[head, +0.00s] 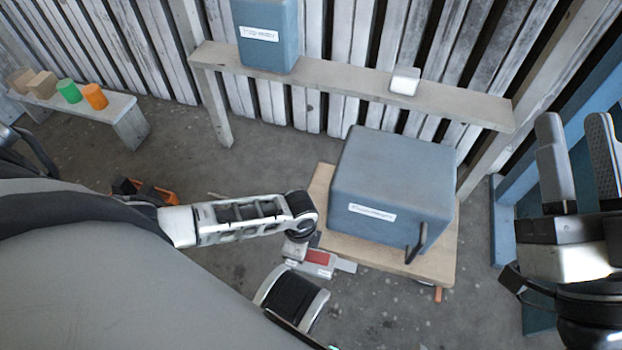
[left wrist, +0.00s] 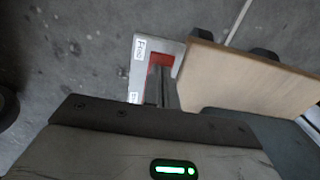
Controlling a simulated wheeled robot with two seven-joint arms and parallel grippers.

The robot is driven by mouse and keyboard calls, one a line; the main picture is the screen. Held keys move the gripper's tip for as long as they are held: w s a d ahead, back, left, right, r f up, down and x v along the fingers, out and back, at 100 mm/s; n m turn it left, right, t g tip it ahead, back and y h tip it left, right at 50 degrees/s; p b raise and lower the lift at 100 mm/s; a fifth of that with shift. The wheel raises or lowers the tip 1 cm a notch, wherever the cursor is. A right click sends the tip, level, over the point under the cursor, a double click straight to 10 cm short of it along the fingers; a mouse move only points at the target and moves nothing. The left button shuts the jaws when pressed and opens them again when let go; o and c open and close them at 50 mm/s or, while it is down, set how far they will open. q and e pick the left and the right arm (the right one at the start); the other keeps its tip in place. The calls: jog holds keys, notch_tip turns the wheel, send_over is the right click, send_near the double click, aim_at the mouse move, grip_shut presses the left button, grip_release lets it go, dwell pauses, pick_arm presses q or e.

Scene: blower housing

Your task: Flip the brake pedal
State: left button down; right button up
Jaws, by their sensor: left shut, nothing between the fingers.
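The brake pedal shows in the head view as a small red piece (head: 318,257) on a pale grey plate at the cart's front left edge. In the left wrist view the red piece (left wrist: 150,60) lies on a pale plate (left wrist: 168,46) with a "Free" label and a second label, partly hidden by my fingers. My left gripper (left wrist: 160,84) is shut and empty, its fingers over the red part; whether they touch it I cannot tell. In the head view my left arm partly covers this spot. My right gripper (head: 577,150) is open and empty at the right, fingers upward.
A blue-grey housing (head: 390,180) with a dark handle (head: 416,243) stands on a wooden cart (head: 440,262). A shelf (head: 340,78) behind holds a blue box (head: 268,30) and a white block (head: 404,80). A bench (head: 130,122) with coloured blocks stands far left. A blue frame is right.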

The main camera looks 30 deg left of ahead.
pick_arm(q)
jog(key=shift+r, duration=0.2)
jog(key=shift+r+p, duration=0.55)
jog(key=shift+p, duration=0.25)
jog(key=shift+r+p, duration=0.35)
jog(key=shift+p, duration=0.05)
jog(key=shift+r+p, duration=0.7)
jog(key=shift+p, duration=0.15)
jog(key=shift+r+p, duration=0.85)
jog(key=shift+p, duration=0.05)
jog(key=shift+r+p, duration=0.7)
jog(key=shift+p, duration=0.1)
jog(key=shift+r, duration=0.15)
pick_arm(e)
notch_tip(320, 180, down, 9)
jog(key=s+m+g+h, duration=0.2)
jog(key=m+g+h, duration=0.2)
jog(key=m+g, duration=0.1)
jog(key=shift+a+r, duration=0.15)
jog(key=shift+r, duration=0.05)
